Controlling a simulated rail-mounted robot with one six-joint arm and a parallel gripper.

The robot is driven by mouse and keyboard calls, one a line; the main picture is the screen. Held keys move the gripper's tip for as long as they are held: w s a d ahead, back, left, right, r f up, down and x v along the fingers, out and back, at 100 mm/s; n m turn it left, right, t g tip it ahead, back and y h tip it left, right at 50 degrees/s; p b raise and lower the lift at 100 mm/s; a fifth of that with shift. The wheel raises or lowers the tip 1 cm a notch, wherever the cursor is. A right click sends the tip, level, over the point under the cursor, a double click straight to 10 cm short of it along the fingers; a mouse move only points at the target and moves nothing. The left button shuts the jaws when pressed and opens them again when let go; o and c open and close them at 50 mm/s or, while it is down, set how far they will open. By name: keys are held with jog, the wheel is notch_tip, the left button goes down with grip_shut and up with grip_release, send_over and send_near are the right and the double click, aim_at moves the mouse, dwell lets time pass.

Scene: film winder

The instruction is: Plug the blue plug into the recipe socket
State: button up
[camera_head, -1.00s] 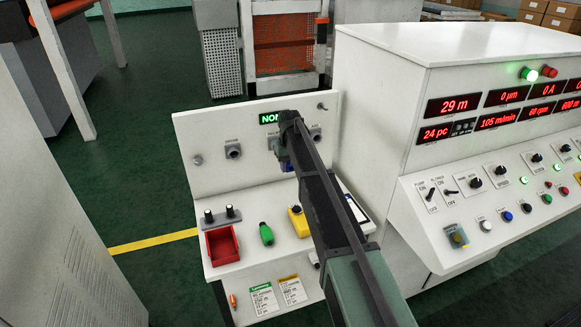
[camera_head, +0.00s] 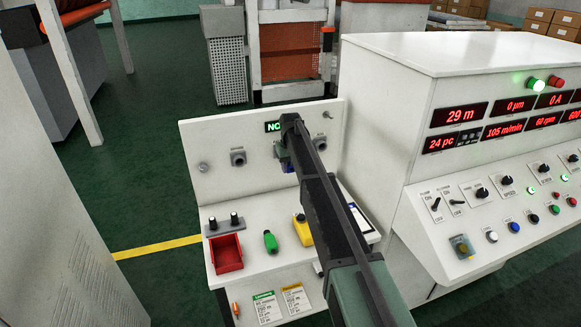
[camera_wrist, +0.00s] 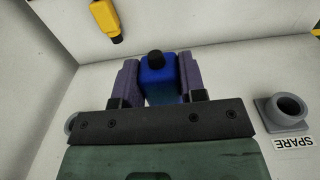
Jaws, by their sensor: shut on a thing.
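The blue plug (camera_wrist: 158,75) is between the two fingers of my gripper (camera_wrist: 159,78), which is shut on it. Its dark round end points up in the wrist view. In the head view only a bit of the blue plug (camera_head: 286,164) shows beside my arm, in front of the upright white panel (camera_head: 205,145). Grey sockets sit on this panel, one (camera_head: 238,156) left of my arm. A socket labelled SPARE (camera_wrist: 287,108) shows right of my gripper in the wrist view, apart from the plug. Another at the left is mostly hidden. I cannot read which is the recipe socket.
A green plug (camera_head: 270,242), a yellow plug (camera_head: 303,232) and a red tray (camera_head: 226,254) are on the shelf below the panel. A green-lit sign (camera_head: 272,127) is partly hidden by my arm. The control console (camera_head: 390,80) stands close on the right.

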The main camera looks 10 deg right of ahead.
jog(key=shift+w, duration=0.2)
jog(key=shift+w+a, duration=0.25)
jog(key=shift+w, duration=1.05)
jog(key=shift+w, duration=0.15)
dwell(0.5)
jog(key=shift+w, duration=0.1)
jog(key=o, duration=1)
jog(key=shift+o, duration=0.2)
notch_tip(320, 180, up, 11)
jog(key=p, duration=1)
jog(key=shift+f+p, duration=0.1)
jog(key=shift+p, duration=0.3)
